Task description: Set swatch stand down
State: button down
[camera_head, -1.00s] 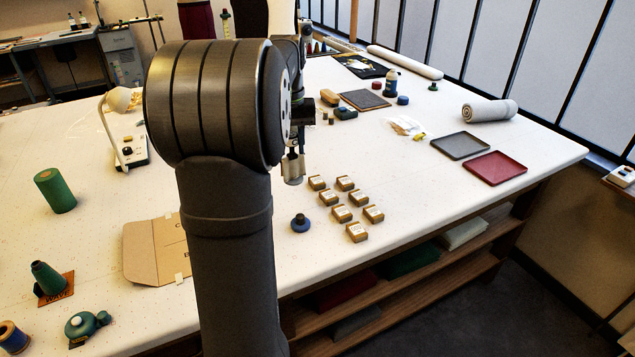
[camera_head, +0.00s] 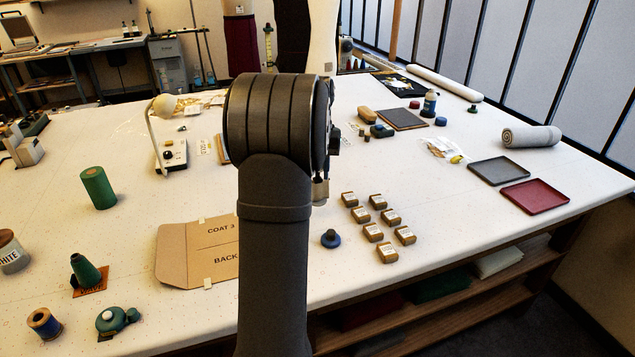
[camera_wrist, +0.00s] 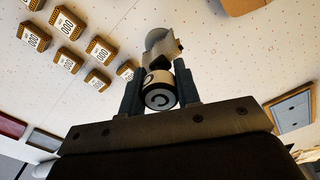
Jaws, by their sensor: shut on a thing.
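The swatch stand appears to be the small pale thing with a dark, ring-marked end (camera_wrist: 160,90) in the wrist view. My gripper (camera_wrist: 159,98) is shut on it, one dark finger on each side. A grey metal-like part and a rounded pale part of it stick out beyond the fingers. In the head view my arm hides most of my gripper. Only a little pale grey piece of the held thing (camera_head: 320,190) shows beneath my arm's joint, left of the wooden blocks. I cannot tell whether it touches the table.
Several labelled wooden blocks (camera_head: 374,232) stand beside a blue knobbed thing (camera_head: 331,239) near the table's front edge. A cardboard pattern (camera_head: 190,255) lies to the left. Grey (camera_head: 498,171) and red (camera_head: 535,196) trays lie right. Pale table between blocks and trays is clear.

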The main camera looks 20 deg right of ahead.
jog(key=shift+w+f, duration=0.1)
jog(key=shift+f, duration=1.95)
jog(key=shift+f, duration=0.2)
jog(key=c, duration=1.1)
grip_release()
jog(key=shift+o, duration=0.2)
jog(key=shift+r, duration=0.1)
jog(key=shift+o, duration=0.3)
notch_tip(320, 180, up, 12)
jog(key=shift+a+r, duration=0.1)
jog(key=shift+r, duration=0.05)
